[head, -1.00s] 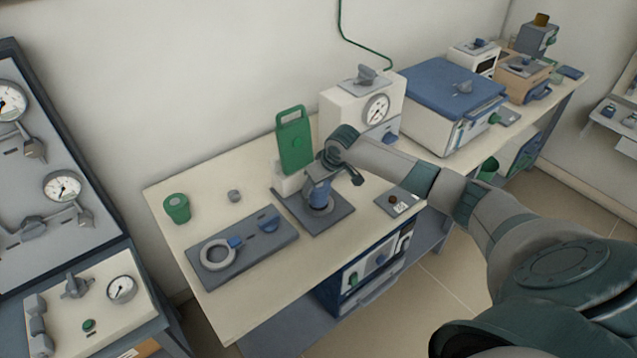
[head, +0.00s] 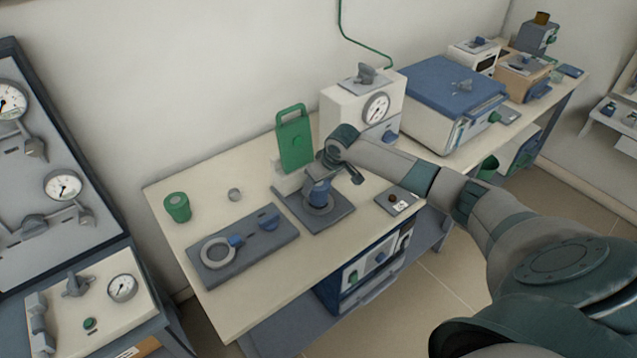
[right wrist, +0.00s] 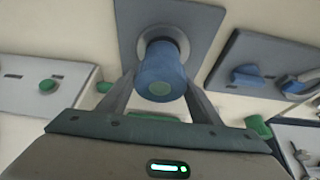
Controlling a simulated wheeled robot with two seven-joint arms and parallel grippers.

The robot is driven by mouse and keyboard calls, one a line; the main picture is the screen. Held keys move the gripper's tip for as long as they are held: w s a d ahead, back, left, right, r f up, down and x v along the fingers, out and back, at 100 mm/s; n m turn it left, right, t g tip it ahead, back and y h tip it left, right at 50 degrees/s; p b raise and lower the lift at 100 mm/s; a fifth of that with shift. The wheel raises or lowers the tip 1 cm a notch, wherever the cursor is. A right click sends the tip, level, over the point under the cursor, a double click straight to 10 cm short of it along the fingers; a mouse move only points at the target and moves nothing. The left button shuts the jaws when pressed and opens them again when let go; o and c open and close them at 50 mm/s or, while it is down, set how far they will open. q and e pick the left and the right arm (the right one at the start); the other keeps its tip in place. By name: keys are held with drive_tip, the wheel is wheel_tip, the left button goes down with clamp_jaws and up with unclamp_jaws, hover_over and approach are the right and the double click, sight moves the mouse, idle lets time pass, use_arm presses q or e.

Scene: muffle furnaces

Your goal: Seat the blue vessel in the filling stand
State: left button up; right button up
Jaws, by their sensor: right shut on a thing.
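The blue vessel (head: 319,191) is upright at the grey ring on a dark square base plate (head: 335,217), which looks like the filling stand. A tall green handled panel (head: 294,142) rises behind it. My right gripper (head: 337,176) is shut on the vessel from above and behind. In the right wrist view the vessel (right wrist: 160,77) sits between the two fingers (right wrist: 160,95), with the grey ring around its far end. I cannot tell whether its bottom fully rests in the ring. My left gripper is not in view.
A dark plate (head: 262,249) with a grey ring and blue parts lies front left. A gauge box (head: 347,112) stands behind the right arm; a small panel (head: 397,201) lies right.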

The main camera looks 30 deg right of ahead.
drive_tip(key=shift+r, duration=0.15)
idle(0.3)
drive_tip(key=shift+f+p, duration=0.6)
drive_tip(key=shift+f, duration=0.05)
idle(1.6)
drive_tip(key=o, duration=1.5)
drive_tip(key=shift+s+f, duration=0.1)
drive_tip(key=b+v, duration=0.4)
drive_tip(key=v, duration=1.3)
drive_tip(key=shift+r, duration=0.3)
drive_tip(key=shift+a, duration=0.15)
